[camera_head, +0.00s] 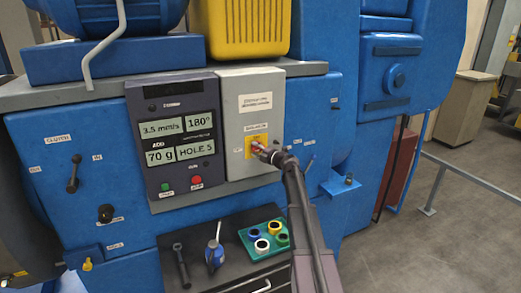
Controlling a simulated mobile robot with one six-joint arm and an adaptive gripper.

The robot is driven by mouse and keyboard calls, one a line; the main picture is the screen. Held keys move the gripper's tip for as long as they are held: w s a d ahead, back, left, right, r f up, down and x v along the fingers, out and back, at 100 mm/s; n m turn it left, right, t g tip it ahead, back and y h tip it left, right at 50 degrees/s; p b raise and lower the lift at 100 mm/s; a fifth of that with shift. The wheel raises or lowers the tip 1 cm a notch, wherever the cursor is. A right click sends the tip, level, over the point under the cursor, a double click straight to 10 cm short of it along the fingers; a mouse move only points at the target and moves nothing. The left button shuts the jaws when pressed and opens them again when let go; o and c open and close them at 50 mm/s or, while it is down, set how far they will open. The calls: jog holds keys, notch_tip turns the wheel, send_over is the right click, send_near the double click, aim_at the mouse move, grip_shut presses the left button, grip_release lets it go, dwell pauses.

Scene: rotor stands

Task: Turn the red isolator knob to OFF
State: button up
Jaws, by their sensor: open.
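The red isolator knob (257,147) sits on a yellow plate (250,139) on the grey isolator box (245,95). Only a little red shows, because my gripper is in front of it. My gripper (265,151) is at the knob, reaching up from the lower right. Its jaws are open and lie at or around the knob; I cannot tell whether they touch it. The knob's pointing direction is hidden. The lettering around the yellow plate is too small to read.
Left of the box is a dark control panel (176,183) with displays and green and red buttons. A blue ledge (341,186) juts out at right.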

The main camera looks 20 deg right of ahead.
jog(key=shift+s, duration=0.1)
jog(key=v, duration=1.2)
dwell(0.5)
jog(key=s+a+f+m+g+h+b, duration=0.3)
jog(key=s+a+f+m+h+b, duration=0.1)
jog(key=f+m, duration=0.35)
jog(key=s+a+f+m+g+h+b, duration=0.25)
jog(key=s+f+m+h+b, duration=0.2)
jog(key=f+m, duration=0.35)
jog(key=s+a+f+m+g+h+b, duration=0.2)
jog(key=s+a+f+m+h+b, duration=0.25)
jog(key=f+m, duration=0.35)
jog(key=s+a+f+g+y+b, duration=0.2)
jog(key=s+a+f+g, duration=0.2)
jog(key=s+a+f, duration=0.2)
jog(key=s+a+f+g+y+b, duration=0.3)
jog(key=s+a+f+g, duration=0.2)
jog(key=s+a, duration=0.6)
notch_tip(320, 180, down, 2)
jog(key=shift+s+f+y, duration=0.1)
jog(key=shift+s+y, duration=0.2)
jog(key=shift+s, duration=0.05)
